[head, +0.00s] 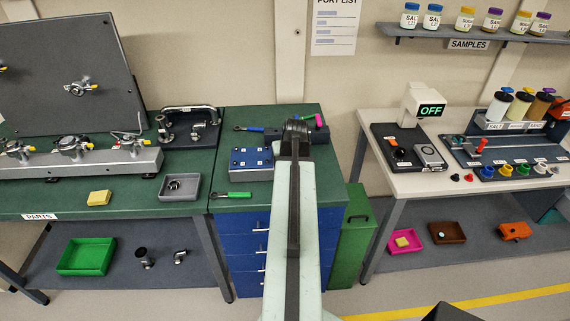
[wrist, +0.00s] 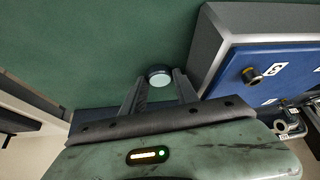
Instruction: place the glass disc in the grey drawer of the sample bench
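My gripper (wrist: 160,82) shows in the wrist view, its two dark fingers a little apart. A small round piece with a pale face and dark rim, apparently the glass disc (wrist: 159,78), sits between the fingertips and seems to touch both. In the head view my arm runs up the middle and hides the gripper's fingers and the disc. The bench on the right (head: 380,150) has a pale top and carries devices. The middle bench has blue drawers (head: 246,240), shut. I cannot make out a grey drawer in either view.
A blue labelled block (head: 251,161) stands on the middle bench, and a similar blue labelled surface (wrist: 270,72) is right of my gripper. A green-handled tool (head: 236,195) lies in front of the block. A green bin (head: 355,235) stands between the benches. Bare green surface (wrist: 70,45) lies left of my fingers.

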